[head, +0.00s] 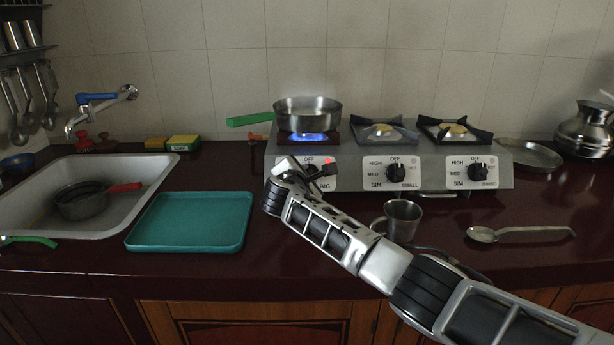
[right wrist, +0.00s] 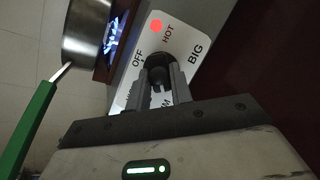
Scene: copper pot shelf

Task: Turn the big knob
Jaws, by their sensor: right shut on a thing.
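The big knob (right wrist: 157,73) is black and sits on a white label marked OFF, HOT and BIG in the right wrist view. My right gripper (right wrist: 155,94) is shut on it, one finger on each side. In the head view, my right gripper (head: 310,172) is at the left end of the steel stove (head: 345,174) front and mostly hides this knob. A blue flame (head: 308,137) burns under the steel pan (head: 308,112) on the left burner, and it also shows in the right wrist view (right wrist: 112,36). My left gripper is not in view.
The medium-side knobs marked SMALL (head: 395,172) and another (head: 479,172) are to the right. A steel mug (head: 402,218) stands near my right arm, with a ladle (head: 520,233) farther right. A teal tray (head: 190,221) and sink (head: 130,180) are left.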

